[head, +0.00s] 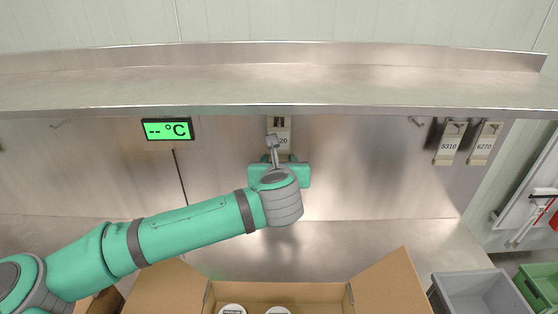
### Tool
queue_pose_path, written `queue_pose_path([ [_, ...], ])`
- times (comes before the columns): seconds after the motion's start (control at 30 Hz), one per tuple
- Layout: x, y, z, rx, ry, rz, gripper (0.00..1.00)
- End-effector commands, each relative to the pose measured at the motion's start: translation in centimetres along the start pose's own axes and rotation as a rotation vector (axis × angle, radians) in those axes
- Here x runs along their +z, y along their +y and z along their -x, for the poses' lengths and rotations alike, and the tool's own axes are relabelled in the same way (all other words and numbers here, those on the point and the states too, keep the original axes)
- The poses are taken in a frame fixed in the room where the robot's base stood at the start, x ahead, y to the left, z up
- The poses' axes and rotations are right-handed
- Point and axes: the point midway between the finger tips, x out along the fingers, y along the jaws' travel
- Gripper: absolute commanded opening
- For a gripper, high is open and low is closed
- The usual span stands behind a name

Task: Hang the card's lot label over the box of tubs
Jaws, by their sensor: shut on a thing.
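A cardboard box (290,292) stands open at the bottom centre, its flaps spread. The white-lidded tubs (232,309) show inside it, cut by the frame edge. My gripper (275,150) is in front of the steel back wall above the box, shut on a pale lot label (284,124). The label's number is partly hidden by the gripper; only "20" at its end reads. I cannot tell whether the label touches a hook. Two other lot labels, 5310 (449,144) and 6270 (484,146), hang at the right. No card is visible.
A steel shelf (300,90) runs across above the wall. Bare hooks show at left (59,125) and right (416,122). A green temperature display (167,129) is at left. A grey crate (479,293) and green crates (539,285) stand lower right.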

Motion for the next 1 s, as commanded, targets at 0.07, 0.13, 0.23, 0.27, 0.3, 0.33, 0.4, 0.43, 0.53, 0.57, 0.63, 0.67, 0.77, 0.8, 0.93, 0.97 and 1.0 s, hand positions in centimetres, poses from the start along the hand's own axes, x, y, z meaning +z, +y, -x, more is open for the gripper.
queue_pose_path([
  [0.07,-0.1,0.0,-0.1,0.0,0.0,0.0,0.06],
  [0.13,-0.2,0.0,-0.1,0.0,0.0,0.0,0.06],
  [0.23,-0.4,0.0,-0.1,0.0,0.0,0.0,0.06],
  [0.27,-0.4,0.0,-0.2,0.0,-0.001,0.0,0.06],
  [0.3,-0.5,0.0,-0.2,0.0,-0.001,0.0,0.06],
  [0.33,-0.6,0.0,-0.2,0.0,-0.001,0.0,0.06],
  [0.4,-0.7,0.0,-0.2,0.0,-0.001,0.0,0.06],
  [0.43,-0.7,0.0,-0.3,0.0,-0.001,0.0,0.06],
  [0.53,-0.9,0.0,-0.3,0.0,0.0,0.001,0.06],
  [0.57,-0.9,0.0,-0.3,0.0,0.0,0.001,0.06],
  [0.63,-1.1,0.0,-0.4,0.0,0.0,0.001,0.06],
  [0.67,-1.1,0.0,-0.4,0.0,0.0,0.001,0.06],
  [0.77,-1.3,0.0,-0.5,0.0,0.0,0.0,0.06],
  [0.8,-1.3,0.0,-0.5,0.0,0.0,0.0,0.06],
  [0.93,-1.4,0.0,-0.5,0.0,0.0,0.0,0.06],
  [0.97,-1.4,0.0,-0.5,0.0,0.0,0.0,0.06],
  [1.0,-1.4,0.0,-0.5,0.0,0.0,0.0,0.06],
])
